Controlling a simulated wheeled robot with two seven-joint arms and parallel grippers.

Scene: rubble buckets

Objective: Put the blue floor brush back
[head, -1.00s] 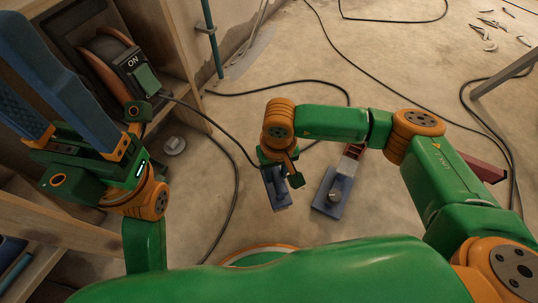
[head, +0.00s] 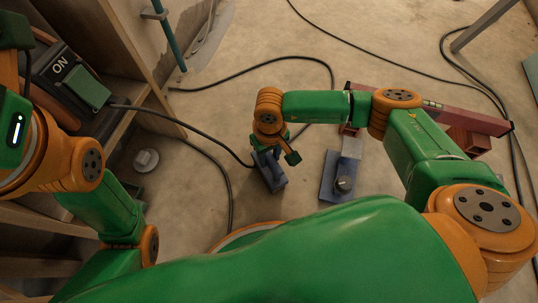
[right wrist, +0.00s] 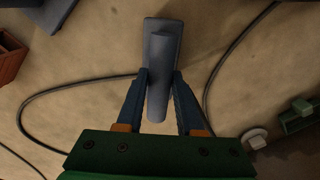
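A grey-blue brush (right wrist: 165,28) with a round handle shows in the right wrist view. Its handle lies between the two blue fingers of my right gripper (right wrist: 160,82), which appear closed against its sides. In the head view my right gripper (head: 268,158) points down low over the floor at the middle. The fingers and brush run together there as one blue-grey shape, so whether the brush touches the floor is unclear. Only the wrist and part of the body of my left gripper (head: 14,130) show at the left edge; its fingers are out of frame.
A blue-grey tool (head: 328,185) with a knob lies on the floor right of the right gripper. A long reddish bar (head: 460,118) and brick-coloured blocks (head: 470,142) lie behind. A wooden shelf (head: 128,40) with a switch box (head: 75,75) stands left. Cables (head: 235,72) cross the floor.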

